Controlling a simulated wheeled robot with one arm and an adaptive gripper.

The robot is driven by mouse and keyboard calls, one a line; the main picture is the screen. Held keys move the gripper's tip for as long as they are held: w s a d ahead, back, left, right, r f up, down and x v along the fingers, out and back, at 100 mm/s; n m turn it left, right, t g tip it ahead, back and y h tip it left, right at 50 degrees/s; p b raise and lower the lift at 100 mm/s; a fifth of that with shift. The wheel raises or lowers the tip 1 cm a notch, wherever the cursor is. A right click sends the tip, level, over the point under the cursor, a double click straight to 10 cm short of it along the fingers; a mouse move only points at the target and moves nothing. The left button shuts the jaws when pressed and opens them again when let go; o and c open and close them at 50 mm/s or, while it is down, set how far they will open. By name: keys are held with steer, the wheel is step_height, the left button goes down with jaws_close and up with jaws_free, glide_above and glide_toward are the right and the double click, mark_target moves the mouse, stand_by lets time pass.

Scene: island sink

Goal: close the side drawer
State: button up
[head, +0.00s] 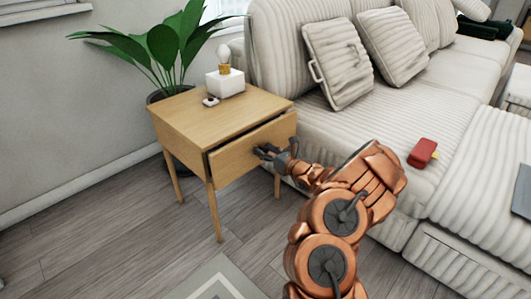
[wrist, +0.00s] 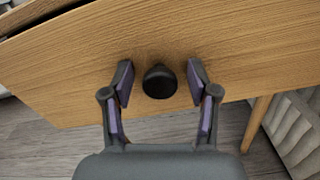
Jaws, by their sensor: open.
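A light wood side table stands by the sofa, and its side drawer (head: 240,152) is part of its front face. A dark gap shows along the drawer front's top edge, so it is slightly open. In the wrist view the drawer front (wrist: 220,50) fills most of the picture, with a round black knob (wrist: 159,82) in the middle. My gripper (wrist: 160,82) is open, with one finger on each side of the knob and visible space between. In the head view my gripper (head: 268,153) is at the drawer front and hides the knob.
A potted plant (head: 163,45) is behind the table. The striped sofa (head: 330,125) is close on the right, with a red object (head: 422,152) on it.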

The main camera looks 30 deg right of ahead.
steer(key=shift+c, duration=0.3)
jaws_close()
stand_by(0.5)
